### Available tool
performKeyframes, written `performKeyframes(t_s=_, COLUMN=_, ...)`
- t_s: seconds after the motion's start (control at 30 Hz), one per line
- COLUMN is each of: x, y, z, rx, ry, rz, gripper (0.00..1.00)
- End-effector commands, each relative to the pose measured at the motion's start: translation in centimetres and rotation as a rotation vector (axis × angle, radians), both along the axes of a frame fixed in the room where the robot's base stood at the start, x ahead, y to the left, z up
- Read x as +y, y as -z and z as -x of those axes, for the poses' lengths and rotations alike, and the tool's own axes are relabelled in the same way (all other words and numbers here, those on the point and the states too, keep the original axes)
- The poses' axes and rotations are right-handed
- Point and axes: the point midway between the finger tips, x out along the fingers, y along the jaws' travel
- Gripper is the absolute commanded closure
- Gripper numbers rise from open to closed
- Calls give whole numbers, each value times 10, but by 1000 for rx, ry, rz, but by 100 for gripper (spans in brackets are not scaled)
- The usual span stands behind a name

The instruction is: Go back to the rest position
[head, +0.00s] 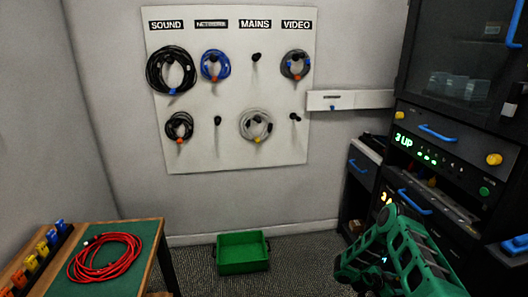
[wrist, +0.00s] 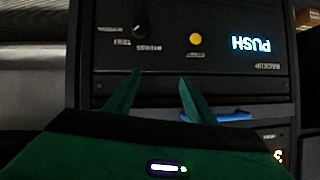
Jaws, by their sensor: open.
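My gripper shows in the wrist view (wrist: 160,88) as two green fingers spread apart, with nothing between them. They point toward a dark equipment panel (wrist: 180,60) with a knob, a yellow button (wrist: 195,39) and a lit "PUSH" display. In the head view my green arm (head: 395,255) is at the lower right, in front of the dark rack (head: 455,170). The fingertips are hard to make out there.
A white pegboard (head: 235,150) on the wall holds several coiled cables under SOUND, MAINS and VIDEO labels. A red cable (head: 105,258) lies on a green-topped table (head: 140,255) at the left. A green crate (head: 243,253) stands on the floor. Carpet between crate and rack is clear.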

Motion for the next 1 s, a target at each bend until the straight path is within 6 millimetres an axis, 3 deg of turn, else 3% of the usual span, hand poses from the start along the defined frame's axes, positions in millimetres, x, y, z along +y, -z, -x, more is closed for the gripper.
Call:
performKeyframes(t_s=0.03, x=-4, y=-22, z=-10, rx=8, ry=-4, rz=-3, gripper=50)
performKeyframes(t_s=0.2, x=-12, y=-77, z=-26, rx=62, ry=-11, rz=-32, gripper=50)
performKeyframes(t_s=0.47, x=-18, y=-165, z=-35, rx=148, ry=-29, rz=-82, gripper=50)
performKeyframes(t_s=0.77, x=-14, y=-267, z=-17, rx=261, ry=-61, rz=-162, gripper=50)
performKeyframes(t_s=1.0, x=-2, y=-343, z=16, rx=348, ry=-97, rz=-239, gripper=50)
